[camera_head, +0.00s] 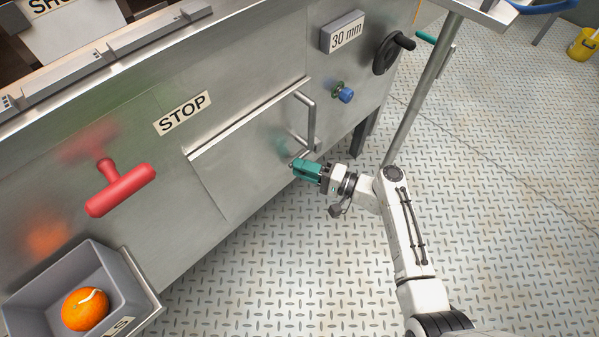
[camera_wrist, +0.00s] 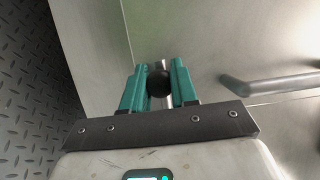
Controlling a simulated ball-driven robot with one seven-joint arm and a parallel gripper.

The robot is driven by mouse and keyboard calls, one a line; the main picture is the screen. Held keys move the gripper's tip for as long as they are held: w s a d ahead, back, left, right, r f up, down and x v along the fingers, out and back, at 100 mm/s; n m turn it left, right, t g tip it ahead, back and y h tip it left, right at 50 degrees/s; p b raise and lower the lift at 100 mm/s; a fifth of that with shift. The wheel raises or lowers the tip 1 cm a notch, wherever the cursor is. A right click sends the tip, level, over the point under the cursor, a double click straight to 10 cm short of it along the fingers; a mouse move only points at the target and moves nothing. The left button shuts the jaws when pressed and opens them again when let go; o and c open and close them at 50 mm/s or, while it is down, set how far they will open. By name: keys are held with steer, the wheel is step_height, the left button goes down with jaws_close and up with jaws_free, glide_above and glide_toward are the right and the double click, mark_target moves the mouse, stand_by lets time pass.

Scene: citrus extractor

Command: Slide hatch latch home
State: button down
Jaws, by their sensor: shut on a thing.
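The steel hatch (camera_head: 245,145) is a flat panel on the machine's front, with a bent bar handle (camera_head: 310,118) near its right edge. My gripper (camera_head: 296,166), with teal fingers, is at the hatch's lower right, below the handle. In the wrist view, my gripper (camera_wrist: 156,72) is shut on a round black latch knob (camera_wrist: 158,84), with a finger on each side of it. A short bright metal piece shows just beyond the knob. In the head view my fingers hide the knob. How far the latch is slid cannot be told.
The handle also shows at the right in the wrist view (camera_wrist: 265,84), close to my fingers. A blue knob (camera_head: 345,95) and black crank (camera_head: 390,53) are up to the right. A red T-handle (camera_head: 120,188) and grey bin (camera_head: 118,275) with an orange are left. The floor (camera_head: 290,270) is clear.

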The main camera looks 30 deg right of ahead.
steer(key=shift+w+d, duration=0.25)
steer(key=shift+d, duration=0.55)
steer(key=c, duration=0.9)
jaws_free()
steer(key=shift+d, duration=0.1)
steer(key=shift+o, duration=0.2)
steer(key=p+v, duration=0.1)
steer(key=v, duration=0.9)
steer(key=shift+s+d+p, duration=0.2)
steer(key=shift+s+p, duration=0.1)
steer(key=shift+p, duration=0.1)
